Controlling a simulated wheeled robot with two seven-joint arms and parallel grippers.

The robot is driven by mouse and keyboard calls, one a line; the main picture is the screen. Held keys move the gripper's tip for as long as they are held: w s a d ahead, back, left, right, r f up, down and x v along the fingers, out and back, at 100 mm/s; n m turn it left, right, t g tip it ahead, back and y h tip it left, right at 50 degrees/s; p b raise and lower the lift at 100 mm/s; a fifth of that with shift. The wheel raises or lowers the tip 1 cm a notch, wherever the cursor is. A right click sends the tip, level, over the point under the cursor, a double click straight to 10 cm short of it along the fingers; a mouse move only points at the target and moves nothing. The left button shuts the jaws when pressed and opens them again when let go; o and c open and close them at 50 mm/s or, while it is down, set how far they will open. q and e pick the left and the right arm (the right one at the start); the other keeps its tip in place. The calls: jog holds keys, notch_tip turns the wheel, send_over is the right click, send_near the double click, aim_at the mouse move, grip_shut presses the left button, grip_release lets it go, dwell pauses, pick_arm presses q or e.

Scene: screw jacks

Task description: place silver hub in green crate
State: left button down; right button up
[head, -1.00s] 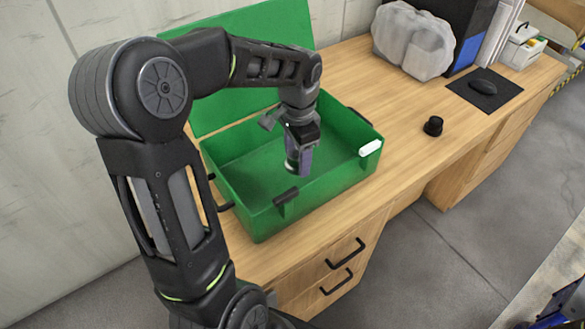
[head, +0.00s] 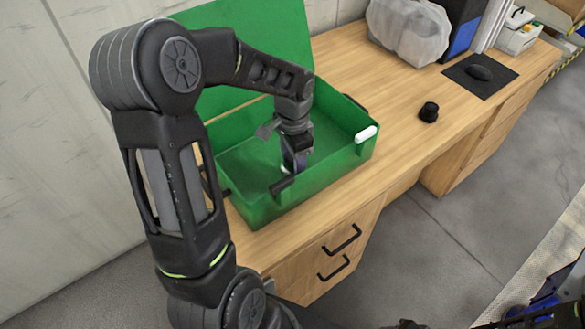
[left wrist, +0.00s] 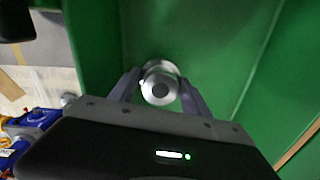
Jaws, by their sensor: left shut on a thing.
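The silver hub (left wrist: 160,84) is a round metal piece with a dark centre, seen in the left wrist view between the two fingers. My left gripper (head: 292,170) is shut on it, down inside the green crate (head: 350,162). In the head view the fingers and wrist mostly hide the hub, and only a light bit shows by the fingertips. I cannot tell whether the hub touches the crate floor. The crate's lid (head: 270,40) stands open at the back. My right gripper is not clearly in view.
The crate stands on a wooden desk (head: 385,110). A small black knob-like part (head: 428,112) lies to its right. A mouse (head: 480,72) on a dark pad and a wrapped bulky object (head: 410,32) are farther back. The desk's front right is clear.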

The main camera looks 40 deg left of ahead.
pick_arm(q)
jog(key=shift+f, duration=1.8)
jog(key=shift+f, duration=0.1)
jog(key=shift+f, duration=0.15)
jog(key=c, duration=0.5)
grip_release()
jog(key=shift+r, duration=0.2)
notch_tip(320, 180, up, 12)
jog(key=shift+d+r, duration=0.1)
